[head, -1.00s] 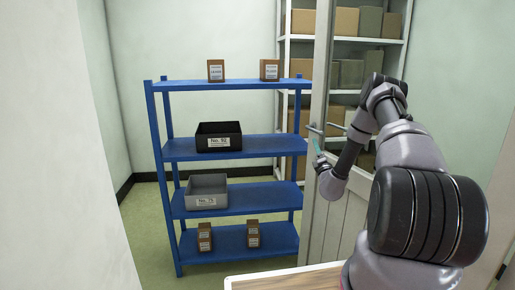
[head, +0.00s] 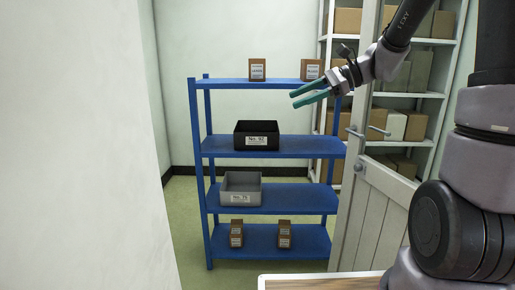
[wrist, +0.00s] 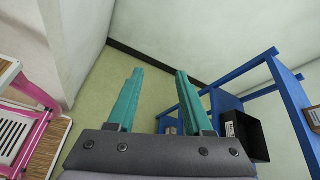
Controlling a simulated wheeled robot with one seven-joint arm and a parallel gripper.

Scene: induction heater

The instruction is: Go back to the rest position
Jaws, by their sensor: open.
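My gripper (head: 301,96) is in the upper middle of the head view, with teal fingers pointing left. It is open and empty. It is in the air in front of the blue shelf rack (head: 270,146), near the level of the top shelf. In the wrist view, the two teal fingers (wrist: 155,88) are apart with nothing between them. Beyond them are the green floor and part of the blue rack (wrist: 229,103).
A white door (head: 372,222) with a handle stands open right of the rack. The rack bears a black bin (head: 256,139), a grey bin (head: 241,192) and small boxes. White shelving (head: 398,90) stands behind the door. A wooden-topped surface (head: 320,283) is at the bottom. A wall is left.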

